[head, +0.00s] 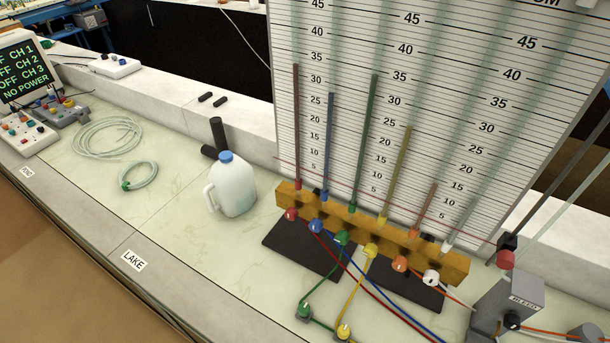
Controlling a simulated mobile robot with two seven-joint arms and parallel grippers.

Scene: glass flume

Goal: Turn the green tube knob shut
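The green tube knob (342,237) sits on the front of a yellow-brown wooden block (290,196), third from the left in a row of coloured knobs. Its exact turned position is too small to tell. Above it a tube with dark green liquid (367,130) stands against the scale board, its level near 35. Red (291,214) and blue (316,226) knobs are to its left. Yellow (370,250), orange (399,264) and white (431,277) knobs are to its right. Neither of my grippers is in view.
A white jug (232,186) with a blue cap stands left of the block. Coloured hoses and a green fitting (304,311) lie in front. A grey box labelled BLEED (510,300) stands at right. Coiled tubing (108,138) lies at left. The bench beside the LAKE label is clear.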

